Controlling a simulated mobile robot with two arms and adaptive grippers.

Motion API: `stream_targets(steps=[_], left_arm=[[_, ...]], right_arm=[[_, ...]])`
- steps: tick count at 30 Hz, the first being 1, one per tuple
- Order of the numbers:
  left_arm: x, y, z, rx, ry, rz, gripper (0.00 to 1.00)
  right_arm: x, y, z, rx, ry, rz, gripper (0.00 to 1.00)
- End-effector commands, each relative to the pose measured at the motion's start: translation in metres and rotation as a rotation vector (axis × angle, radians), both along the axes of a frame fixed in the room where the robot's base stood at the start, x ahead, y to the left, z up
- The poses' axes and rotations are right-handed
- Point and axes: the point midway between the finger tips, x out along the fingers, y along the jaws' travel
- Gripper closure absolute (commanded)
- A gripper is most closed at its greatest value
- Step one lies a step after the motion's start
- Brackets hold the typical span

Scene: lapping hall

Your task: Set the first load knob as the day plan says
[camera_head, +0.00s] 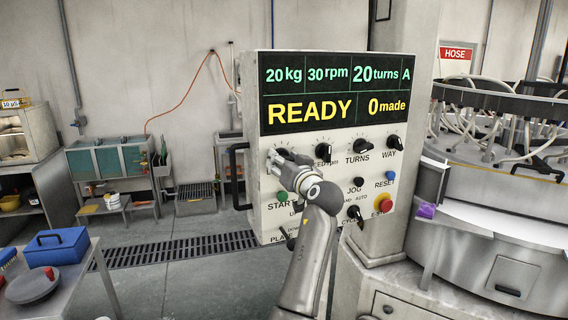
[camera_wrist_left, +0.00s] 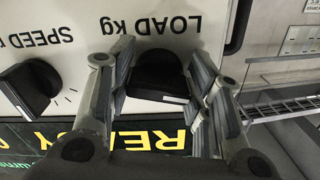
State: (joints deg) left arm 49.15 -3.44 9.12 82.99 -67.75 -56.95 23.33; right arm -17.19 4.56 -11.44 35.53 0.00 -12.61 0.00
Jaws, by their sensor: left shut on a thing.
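The control panel (camera_head: 262,215) stands in the middle of the head view. Its display (camera_head: 335,90) reads 20 kg, 30 rpm, 20 turns, A, READY and 0 made. My left gripper (camera_head: 285,158) is at the upper-left knob of the panel and covers it in the head view. In the left wrist view, upside down, the black load knob (camera_wrist_left: 160,75) sits under the label LOAD kg, between the two fingers of my left gripper (camera_wrist_left: 163,85), which is shut on it. The speed knob (camera_wrist_left: 30,87) is beside it. My right gripper is not in view.
The turns knob (camera_head: 358,146) and way knob (camera_head: 394,142) are to the right in the same row. Below are a green start button (camera_head: 282,197), a blue reset button (camera_head: 390,174) and a red stop button (camera_head: 383,205). A black handle (camera_head: 234,178) juts from the panel's left side.

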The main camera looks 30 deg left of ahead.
Motion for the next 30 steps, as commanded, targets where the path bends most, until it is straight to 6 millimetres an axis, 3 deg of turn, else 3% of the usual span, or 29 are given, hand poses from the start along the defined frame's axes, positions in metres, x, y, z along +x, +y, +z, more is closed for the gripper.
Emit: stream_targets(steps=[12, 29, 30], left_arm=[[-0.0009, 0.0003, 0.0008, 0.125, 0.181, -0.001, 0.78], [-0.0012, 0.0006, 0.0007, 0.148, 0.213, 0.0, 0.78], [-0.0011, 0.0005, 0.0006, 0.148, 0.213, 0.0, 0.52]], right_arm=[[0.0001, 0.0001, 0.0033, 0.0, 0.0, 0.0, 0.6], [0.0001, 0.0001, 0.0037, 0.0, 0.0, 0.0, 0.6], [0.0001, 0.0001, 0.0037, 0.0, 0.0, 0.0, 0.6]])
